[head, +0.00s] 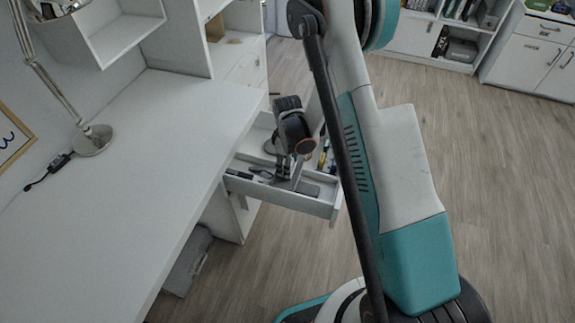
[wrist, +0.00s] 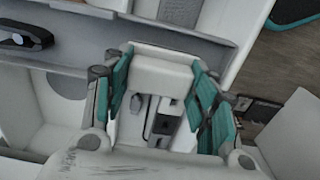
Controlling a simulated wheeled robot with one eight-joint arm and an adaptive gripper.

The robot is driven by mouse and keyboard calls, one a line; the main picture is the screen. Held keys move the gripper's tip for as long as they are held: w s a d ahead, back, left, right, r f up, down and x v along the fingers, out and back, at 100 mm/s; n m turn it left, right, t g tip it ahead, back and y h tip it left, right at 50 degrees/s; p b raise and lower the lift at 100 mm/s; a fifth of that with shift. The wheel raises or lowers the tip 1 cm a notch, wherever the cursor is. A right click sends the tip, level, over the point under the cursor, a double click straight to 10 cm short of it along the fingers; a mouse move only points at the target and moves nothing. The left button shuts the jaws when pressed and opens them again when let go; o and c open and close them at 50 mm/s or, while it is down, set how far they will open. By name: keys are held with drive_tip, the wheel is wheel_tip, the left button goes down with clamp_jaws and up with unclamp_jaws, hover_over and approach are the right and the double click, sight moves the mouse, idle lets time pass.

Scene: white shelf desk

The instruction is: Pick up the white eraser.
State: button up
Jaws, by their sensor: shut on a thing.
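The white eraser (wrist: 161,76) shows in the wrist view as a pale block between the two teal finger pads. My gripper (wrist: 162,92) is shut on it, with one pad at each side. In the head view my gripper (head: 290,165) points down into the open drawer (head: 283,198); the eraser cannot be made out there. How far the eraser is above the drawer floor cannot be told.
The drawer has partitions and holds small dark and grey items, with a black item (wrist: 27,39) at upper left in the wrist view. The white desk (head: 130,170) beside it is mostly clear, with a lamp (head: 93,140) at its far left. Open wooden floor (head: 480,170) lies right.

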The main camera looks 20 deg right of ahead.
wheel_tip(320, 180, up, 18)
drive_tip(key=p, duration=0.6)
drive_tip(key=shift+r, duration=0.15)
